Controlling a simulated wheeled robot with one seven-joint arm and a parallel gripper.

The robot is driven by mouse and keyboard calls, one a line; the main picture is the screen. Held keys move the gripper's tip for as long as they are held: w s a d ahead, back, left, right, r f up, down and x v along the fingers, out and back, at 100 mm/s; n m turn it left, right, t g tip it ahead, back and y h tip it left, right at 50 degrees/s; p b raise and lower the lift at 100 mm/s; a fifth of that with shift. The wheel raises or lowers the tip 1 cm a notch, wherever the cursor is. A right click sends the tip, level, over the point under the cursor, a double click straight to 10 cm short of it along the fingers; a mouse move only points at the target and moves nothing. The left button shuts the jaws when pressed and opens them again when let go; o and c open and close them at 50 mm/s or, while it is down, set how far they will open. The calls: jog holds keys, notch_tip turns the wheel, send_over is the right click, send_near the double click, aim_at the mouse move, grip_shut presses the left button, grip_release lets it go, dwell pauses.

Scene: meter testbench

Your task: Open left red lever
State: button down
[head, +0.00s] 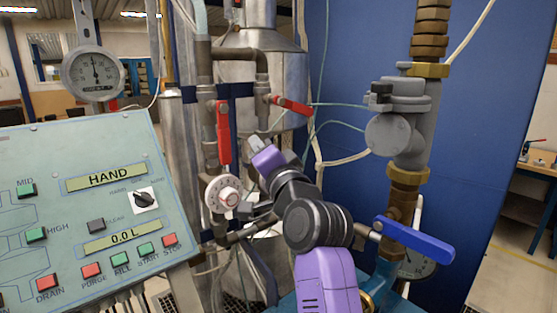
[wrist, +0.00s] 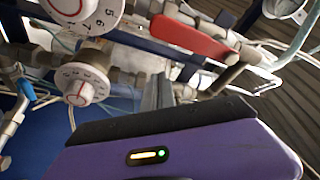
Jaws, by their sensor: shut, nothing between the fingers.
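The left red lever (head: 223,132) hangs upright on a grey pipe in the head view, above a white dial. A second red lever (head: 291,105) lies slanted to its right. My gripper (head: 256,142) is shut and empty. In the head view it appears right of the left lever's lower part and below the right lever, apparently touching neither. In the wrist view, the shut fingers (wrist: 158,93) are partly hidden by the purple hand body. One red lever (wrist: 190,38) lies beyond them in that view; I cannot tell which one it is.
A white dial (head: 222,193) sits below the left lever. A control panel (head: 95,215) fills the left. A blue lever (head: 415,240) and a thick valve pipe (head: 405,140) stand right of my arm. Thin cables hang behind my gripper.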

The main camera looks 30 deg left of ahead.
jog(key=r+b+v, duration=0.2)
jog(key=v, duration=0.7)
jog(key=shift+s+d, duration=0.3)
jog(key=shift+s, duration=0.25)
jog(key=shift+f, duration=0.1)
jog(key=d+r+n+t, duration=0.1)
jog(key=d+r+t, duration=0.2)
jog(key=r, duration=0.1)
jog(key=s+d+f+n+t+h, duration=0.15)
jog(key=s+d+f+h, duration=0.35)
jog(key=d+f, duration=0.8)
jog(key=s+d+f+m+t+h, duration=0.1)
jog(key=s+d+f+t+h, duration=0.2)
jog(key=s+d+f, duration=0.7)
jog(key=s+d+f+g+h, duration=0.2)
jog(key=s+d+f, duration=0.6)
jog(key=s, duration=0.5)
jog(key=s+d+f+g+h, duration=0.3)
jog(key=s+d+f+h, duration=0.2)
jog(key=s+d+f, duration=0.4)
jog(key=s+d, duration=0.1)
jog(key=s, duration=0.3)
jog(key=shift+h, duration=0.3)
